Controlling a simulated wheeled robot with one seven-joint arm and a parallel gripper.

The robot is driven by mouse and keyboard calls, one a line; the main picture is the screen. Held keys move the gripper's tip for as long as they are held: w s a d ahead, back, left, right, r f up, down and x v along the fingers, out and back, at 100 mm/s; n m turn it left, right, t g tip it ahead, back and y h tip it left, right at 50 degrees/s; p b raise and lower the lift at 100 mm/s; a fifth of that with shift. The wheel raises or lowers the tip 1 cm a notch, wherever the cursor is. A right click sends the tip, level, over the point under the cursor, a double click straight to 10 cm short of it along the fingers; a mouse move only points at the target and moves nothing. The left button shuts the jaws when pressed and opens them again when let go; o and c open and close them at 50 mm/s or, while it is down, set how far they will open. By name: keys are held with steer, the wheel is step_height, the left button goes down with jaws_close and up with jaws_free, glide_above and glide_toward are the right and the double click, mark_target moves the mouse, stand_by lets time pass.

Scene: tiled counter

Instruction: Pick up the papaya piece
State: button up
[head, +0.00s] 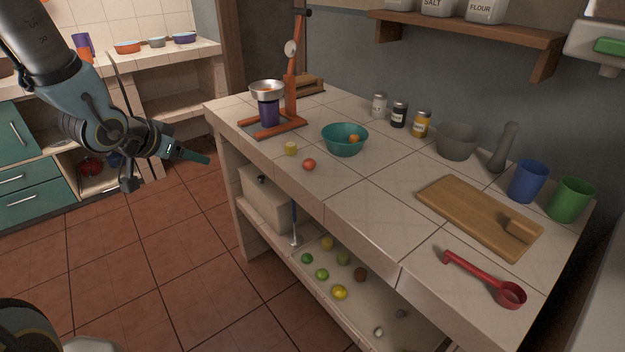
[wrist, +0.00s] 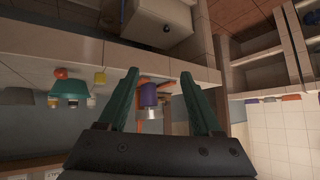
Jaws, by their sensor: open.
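My gripper (head: 190,156) is open and empty, in the air left of the counter. In the wrist view its two green fingers (wrist: 160,85) stand wide apart. On the tiled counter, a teal bowl (head: 345,142) holds orange pieces (head: 354,139). A round reddish-orange piece (head: 309,164) and a pale yellow-green piece (head: 290,148) lie on the counter in front of the bowl. I cannot tell for sure which is the papaya piece. The wrist view is turned over; it shows the reddish piece (wrist: 61,73) and the teal bowl (wrist: 70,88) left of my fingers.
Jars (head: 400,113), a grey mortar (head: 457,141), a cutting board (head: 470,212) and a red ladle (head: 480,275) are farther right. Several fruits lie on the lower shelf.

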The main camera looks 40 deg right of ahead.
steer(key=s+d+f+m+g+h, duration=0.2)
steer(key=s+d+h, duration=0.15)
steer(key=d, duration=0.25)
steer(key=m+g+h+b, duration=0.2)
steer(key=m+g, duration=0.2)
glide_toward(307, 161)
steer(key=x, duration=0.2)
steer(key=p+x, duration=0.1)
steer(key=x, duration=0.1)
steer(key=shift+s+d, duration=0.25)
steer(key=shift+w+p+x, duration=0.2)
steer(key=shift+p+x, duration=0.95)
steer(key=shift+x, duration=2)
steer(key=shift+f, duration=0.1)
jaws_close()
